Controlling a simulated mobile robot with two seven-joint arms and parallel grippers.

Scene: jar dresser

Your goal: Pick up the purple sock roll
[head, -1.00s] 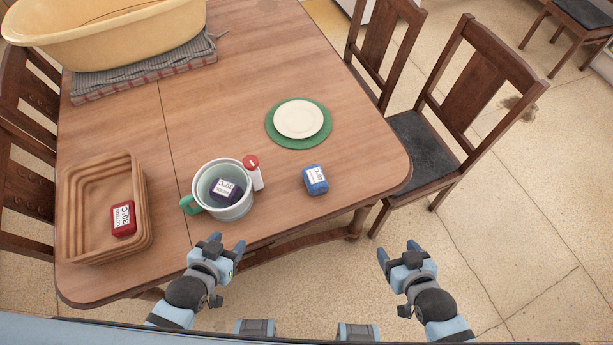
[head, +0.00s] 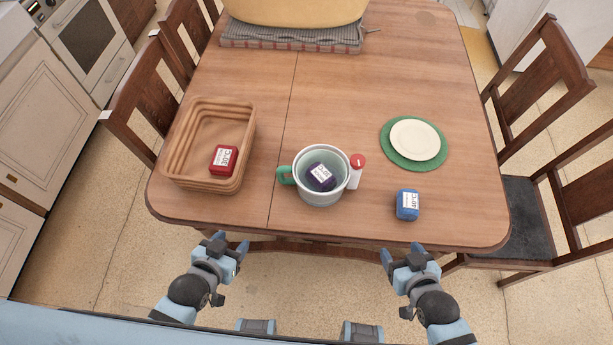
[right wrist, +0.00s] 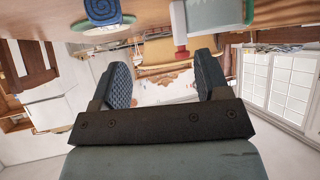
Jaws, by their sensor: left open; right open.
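The purple sock roll (head: 321,177) with a white label lies inside a pale cup-like pot (head: 319,202) with a green handle, near the table's front edge. The pot's wall stands around it. My left gripper (head: 227,244) is open and empty, in front of the table edge, to the left of the pot and nearer to me. My right gripper (head: 404,254) is open and empty, in front of the table edge, right of the pot. In the right wrist view, the fingers of my right gripper (right wrist: 161,85) are apart with nothing between them.
A red sock roll (head: 224,158) lies in a brown basket (head: 178,180) at left. A blue sock roll (head: 407,204) sits at right. A red-capped white bottle (head: 355,172) stands close beside the pot. A plate (head: 415,140) lies on a green mat (head: 388,152). A yellow tub (head: 295,10) is at the back.

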